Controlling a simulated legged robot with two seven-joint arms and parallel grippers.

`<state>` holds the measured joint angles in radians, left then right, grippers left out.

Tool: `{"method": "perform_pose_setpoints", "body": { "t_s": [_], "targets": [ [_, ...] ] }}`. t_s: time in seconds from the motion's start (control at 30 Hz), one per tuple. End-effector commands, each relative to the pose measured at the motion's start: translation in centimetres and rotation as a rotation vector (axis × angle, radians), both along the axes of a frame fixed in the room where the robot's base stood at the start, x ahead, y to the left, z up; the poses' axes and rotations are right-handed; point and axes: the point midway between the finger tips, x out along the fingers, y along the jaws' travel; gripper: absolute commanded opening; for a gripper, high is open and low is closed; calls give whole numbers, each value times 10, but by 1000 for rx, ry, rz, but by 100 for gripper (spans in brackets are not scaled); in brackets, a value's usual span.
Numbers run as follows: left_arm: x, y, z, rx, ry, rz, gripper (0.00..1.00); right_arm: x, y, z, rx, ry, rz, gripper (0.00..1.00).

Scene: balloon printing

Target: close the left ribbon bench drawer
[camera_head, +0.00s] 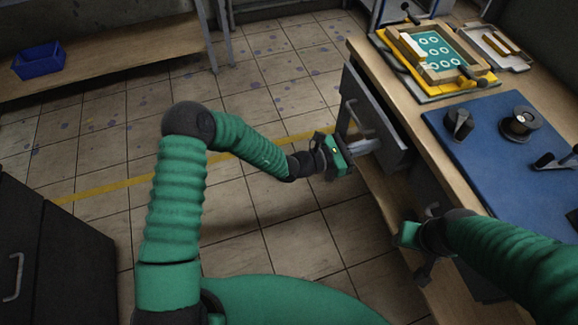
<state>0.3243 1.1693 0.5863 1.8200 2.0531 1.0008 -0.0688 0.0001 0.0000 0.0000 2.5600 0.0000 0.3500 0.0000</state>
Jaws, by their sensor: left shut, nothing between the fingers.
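The left ribbon bench drawer (388,128) is grey and stands out from the front of the wooden bench, below the worktop. A curved handle (352,112) shows at its left. My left gripper (362,147) is shut and empty, with its fingers at the near lower part of the drawer front. I cannot tell if they touch it. My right gripper (422,262) hangs beside the bench front, nearer to me and partly hidden by its own arm; its fingers are too dark to read.
The worktop carries a yellow printing frame (383,45) and a blue mat (470,124) with a black spool (520,122). A dark cabinet (50,255) stands at left. A blue bin (38,61) is on a far shelf. The tiled floor between is clear.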

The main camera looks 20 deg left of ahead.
Motion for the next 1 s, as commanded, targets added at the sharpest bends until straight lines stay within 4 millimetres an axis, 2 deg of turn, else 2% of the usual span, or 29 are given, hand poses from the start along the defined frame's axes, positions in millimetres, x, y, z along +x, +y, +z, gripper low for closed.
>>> {"method": "perform_pose_setpoints", "body": {
  "t_s": [0.03,0.2,0.4,0.83,1.0],
  "targets": [
    [6,-10,-1,-2,-2,-1,0,0,0,-2,0,0,0,40],
    [21,-32,-1,-1,0,-1,0,0,0,-5,0,0,0,40],
    [30,-43,-1,0,0,1,0,0,0,-6,0,0,0,40],
    [32,-47,2,-2,-3,1,0,0,0,-6,0,0,0,40],
    [35,-38,3,-4,-4,0,0,0,0,-2,0,0,0,40]
  ]
}}
